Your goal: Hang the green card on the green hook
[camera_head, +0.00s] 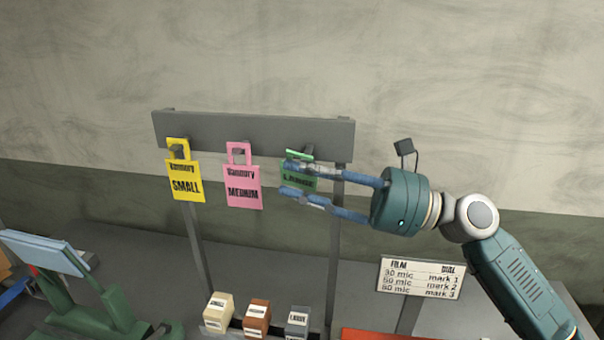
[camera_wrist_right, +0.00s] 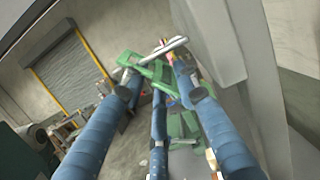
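The green card (camera_head: 299,182) is at the right end of the rack, tilted and partly covered by my right gripper (camera_head: 296,183). The fingers of this gripper lie across the card and are closed on it. In the right wrist view the green card (camera_wrist_right: 147,68) is at the fingertips, with a pale rod crossing close to it. The green hook is mostly hidden behind the card and fingers; I cannot tell whether the card's loop is around it. My left gripper is not in view.
A yellow SMALL card (camera_head: 185,182) and a pink MEDIUM card (camera_head: 242,188) hang from the rack's grey bar (camera_head: 225,128). Small labelled boxes (camera_head: 257,318) stand below. A film-and-dial sign (camera_head: 421,278) stands at the lower right. A green stand (camera_head: 95,310) is at the lower left.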

